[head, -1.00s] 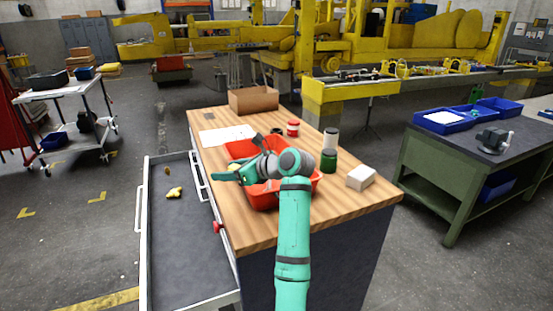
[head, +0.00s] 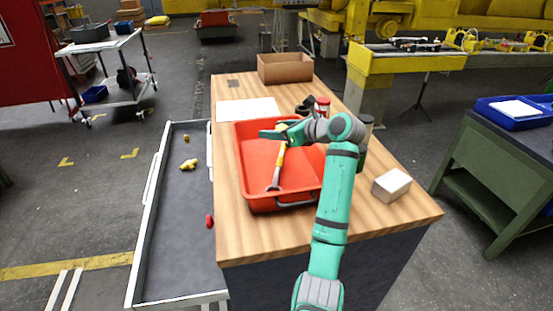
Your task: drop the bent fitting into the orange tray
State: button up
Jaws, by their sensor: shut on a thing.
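The orange tray (head: 255,190) lies on the wooden top of the workbench. My gripper (head: 272,134) is above the tray's far part, its green fingers pointing left. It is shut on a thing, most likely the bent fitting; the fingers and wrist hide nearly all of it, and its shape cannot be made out. A tool with a yellow handle (head: 280,165) and a grey end lies in the tray below the gripper.
An open drawer (head: 180,230) at the left holds yellow pieces (head: 188,164). A cardboard box (head: 285,68), white sheet (head: 247,110), red can (head: 322,106) and white box (head: 391,185) are on the bench. My forearm covers part of the tray's right side.

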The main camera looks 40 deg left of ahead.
jog(key=shift+f, duration=2.45)
jog(key=o, duration=1.2)
jog(key=shift+o, duration=0.2)
jog(key=shift+d, duration=0.1)
jog(key=v, duration=1)
jog(key=shift+d, duration=0.35)
jog(key=shift+s+r, duration=0.1)
jog(key=shift+s, duration=0.05)
